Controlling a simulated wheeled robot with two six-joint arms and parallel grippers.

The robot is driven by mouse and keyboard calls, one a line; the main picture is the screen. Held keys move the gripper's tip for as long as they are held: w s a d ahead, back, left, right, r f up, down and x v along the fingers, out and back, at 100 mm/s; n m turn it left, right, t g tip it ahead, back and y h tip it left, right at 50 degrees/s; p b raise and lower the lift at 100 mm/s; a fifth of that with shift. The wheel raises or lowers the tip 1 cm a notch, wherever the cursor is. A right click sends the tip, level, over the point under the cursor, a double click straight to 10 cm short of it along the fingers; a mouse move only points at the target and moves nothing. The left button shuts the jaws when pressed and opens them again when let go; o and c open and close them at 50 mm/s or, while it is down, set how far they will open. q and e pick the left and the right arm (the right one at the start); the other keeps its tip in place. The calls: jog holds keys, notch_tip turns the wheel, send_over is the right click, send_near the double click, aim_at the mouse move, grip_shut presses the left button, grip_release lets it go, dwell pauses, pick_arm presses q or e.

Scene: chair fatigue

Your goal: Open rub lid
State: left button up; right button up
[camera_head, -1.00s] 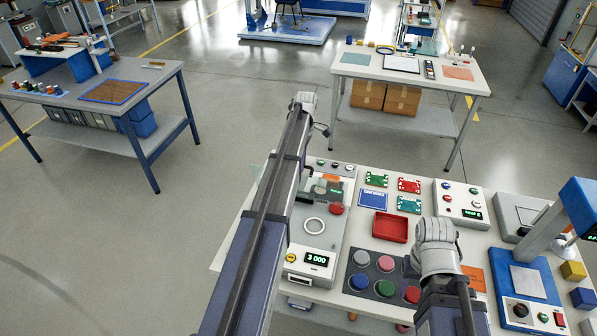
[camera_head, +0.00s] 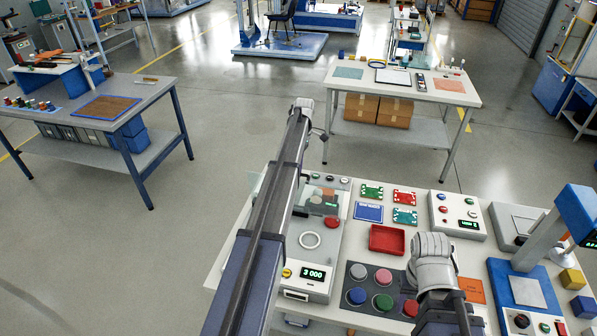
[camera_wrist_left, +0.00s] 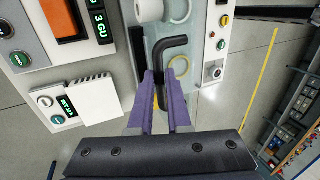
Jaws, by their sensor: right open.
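The rub tester (camera_head: 322,256) is a light grey machine with a 3 000 display, on the near bench, partly hidden by my left arm. A clear panel, apparently its lid (camera_head: 255,184), shows beside my left arm. In the left wrist view a black bent bar (camera_wrist_left: 174,43), which looks like a handle, runs down between the purple fingers of my left gripper (camera_wrist_left: 160,75). I cannot tell whether they grip it. The head view hides these fingers behind the arm. My right gripper (camera_head: 433,252) is open over the bench, right of the tester, its fingertips mostly hidden.
A red tray (camera_head: 387,240) and a pad of coloured discs (camera_head: 347,303) lie right of the tester. A control box (camera_head: 458,216) and a blue press stand (camera_head: 531,287) stand farther right. Open floor (camera_head: 250,130) lies beyond the bench.

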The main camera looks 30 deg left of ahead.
pick_arm(q)
jog(key=o, duration=0.4)
jog(key=shift+w+r, duration=0.1)
jog(key=p+v, duration=0.7)
jog(key=shift+w+a+r, duration=0.1)
jog(key=shift+r, duration=0.15)
